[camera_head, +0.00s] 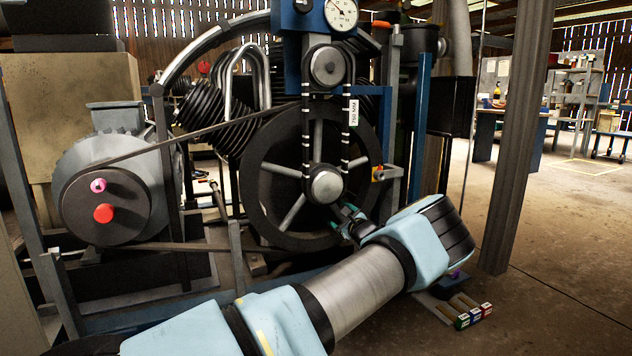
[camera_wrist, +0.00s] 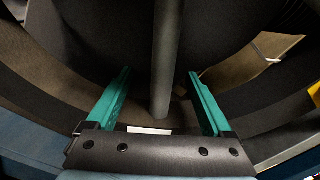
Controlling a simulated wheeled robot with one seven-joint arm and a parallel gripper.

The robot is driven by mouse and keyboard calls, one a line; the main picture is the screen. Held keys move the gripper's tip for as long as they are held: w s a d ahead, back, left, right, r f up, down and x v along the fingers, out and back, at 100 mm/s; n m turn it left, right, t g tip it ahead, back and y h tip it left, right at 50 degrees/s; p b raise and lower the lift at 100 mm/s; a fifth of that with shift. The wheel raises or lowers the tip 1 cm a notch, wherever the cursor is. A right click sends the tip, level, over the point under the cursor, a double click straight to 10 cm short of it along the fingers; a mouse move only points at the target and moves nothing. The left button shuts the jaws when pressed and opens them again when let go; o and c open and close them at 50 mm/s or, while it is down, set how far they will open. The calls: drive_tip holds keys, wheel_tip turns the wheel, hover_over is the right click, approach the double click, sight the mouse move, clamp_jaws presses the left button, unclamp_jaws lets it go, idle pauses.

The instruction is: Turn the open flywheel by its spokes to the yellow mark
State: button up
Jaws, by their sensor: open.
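The open flywheel (camera_head: 257,188) stands upright in the compressor frame, with a dark rim and light grey spokes (camera_head: 292,212). My gripper (camera_head: 348,215) is at the lower right of the wheel and partly hidden by my arm. In the wrist view, my gripper (camera_wrist: 159,74) is open, with its two teal fingers apart. One spoke (camera_wrist: 166,55) runs between them, with a visible gap on each side. The dark rim also shows in this view (camera_wrist: 270,112).
A belt (camera_head: 215,128) links the flywheel to the motor (camera_head: 110,170) at left. A wooden post (camera_head: 515,150) stands at right.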

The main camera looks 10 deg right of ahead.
drive_tip(key=shift+s+d+r+p, duration=0.1)
drive_tip(key=shift+s+p, duration=0.3)
drive_tip(key=shift+s, duration=0.15)
drive_tip(key=shift+s+d+r+p, duration=0.1)
drive_tip(key=shift+s+p, duration=0.25)
drive_tip(key=shift+s, duration=0.15)
drive_tip(key=shift+s+d+f+p, duration=0.15)
drive_tip(key=shift+s+p, duration=0.35)
drive_tip(key=shift+s, duration=0.45)
drive_tip(key=shift+s+d+p, duration=0.15)
drive_tip(key=shift+s+p, duration=0.35)
drive_tip(key=shift+s, duration=0.5)
drive_tip(key=shift+s+d+f+p, duration=0.15)
drive_tip(key=shift+s+p, duration=0.35)
drive_tip(key=shift+s, duration=0.45)
drive_tip(key=shift+r, duration=0.1)
